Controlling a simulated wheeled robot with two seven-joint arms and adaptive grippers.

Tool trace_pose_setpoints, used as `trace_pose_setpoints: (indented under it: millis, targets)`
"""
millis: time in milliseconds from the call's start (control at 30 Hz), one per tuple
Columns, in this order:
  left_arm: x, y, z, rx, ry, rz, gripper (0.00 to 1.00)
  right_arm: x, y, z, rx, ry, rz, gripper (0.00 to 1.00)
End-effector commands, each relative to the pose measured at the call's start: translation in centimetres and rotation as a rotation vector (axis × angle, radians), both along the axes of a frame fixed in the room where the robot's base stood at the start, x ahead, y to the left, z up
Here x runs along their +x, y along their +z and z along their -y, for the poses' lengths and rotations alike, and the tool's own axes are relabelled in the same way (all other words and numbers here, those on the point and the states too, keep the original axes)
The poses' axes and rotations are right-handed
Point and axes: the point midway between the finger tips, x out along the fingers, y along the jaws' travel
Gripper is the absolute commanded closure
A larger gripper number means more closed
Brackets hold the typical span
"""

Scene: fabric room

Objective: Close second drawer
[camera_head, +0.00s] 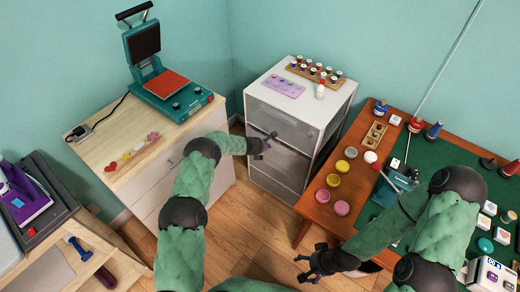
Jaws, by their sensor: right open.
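The white drawer cabinet (335,103) with grey translucent drawer fronts stands in the back corner. Its top drawer (290,125) looks shut. The second drawer (287,162) is below it, partly hidden by my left gripper; how far it stands out is hard to tell. A lower drawer (270,186) is below that. My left gripper (268,144) is at the cabinet front, around the boundary of the top and second drawers; contact and its finger opening are unclear. My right gripper (306,268) is open and empty, low before the right-hand table.
A wooden rack of small bottles (316,72), a purple palette (283,86) and a white bottle (320,90) stand on the cabinet. A heat press (170,88) stands on the left cabinet.

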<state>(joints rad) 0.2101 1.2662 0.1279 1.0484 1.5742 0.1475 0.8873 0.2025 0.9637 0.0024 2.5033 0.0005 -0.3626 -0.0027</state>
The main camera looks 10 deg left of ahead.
Motion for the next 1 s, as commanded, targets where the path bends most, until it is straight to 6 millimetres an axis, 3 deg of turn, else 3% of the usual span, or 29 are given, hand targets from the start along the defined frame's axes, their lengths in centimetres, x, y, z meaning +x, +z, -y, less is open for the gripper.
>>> trace_pose_setpoints:
  millis: [400,1000]
  targets:
    - [1.19,0.01,1.28,0.000,0.000,0.000,1.00,0.00,0.59,0.00,0.000,0.000,0.000,0.19]
    - [1.09,-0.02,0.68,0.000,0.000,0.000,1.00,0.00,0.44,0.00,0.000,0.000,0.000,0.19]
